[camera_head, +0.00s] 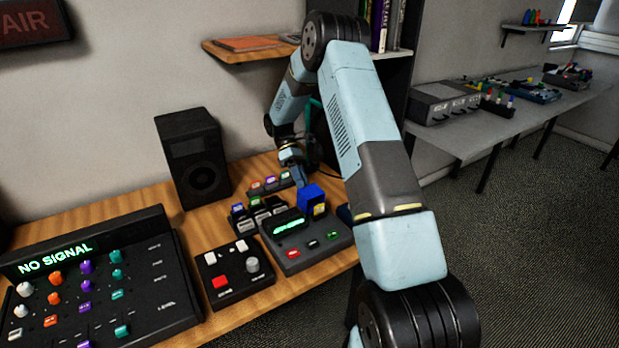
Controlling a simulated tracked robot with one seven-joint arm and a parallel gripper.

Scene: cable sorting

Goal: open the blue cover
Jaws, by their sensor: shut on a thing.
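The blue cover (311,193) is at the back right of a dark device (290,255) with a small green-lit display. A yellow patch (319,210) shows just below the cover's right side. My gripper (303,183) reaches down from behind and is shut on the blue cover at its back left edge. The fingertips are small and partly hidden by the cover. How far the cover is tilted is hard to tell at this size.
A box with a red button (220,281) stands left of the device, with several small cartridges (259,214) behind it. A large mixing panel (100,290) fills the left. A black speaker (193,160) stands at the back. My arm hides the table's right side.

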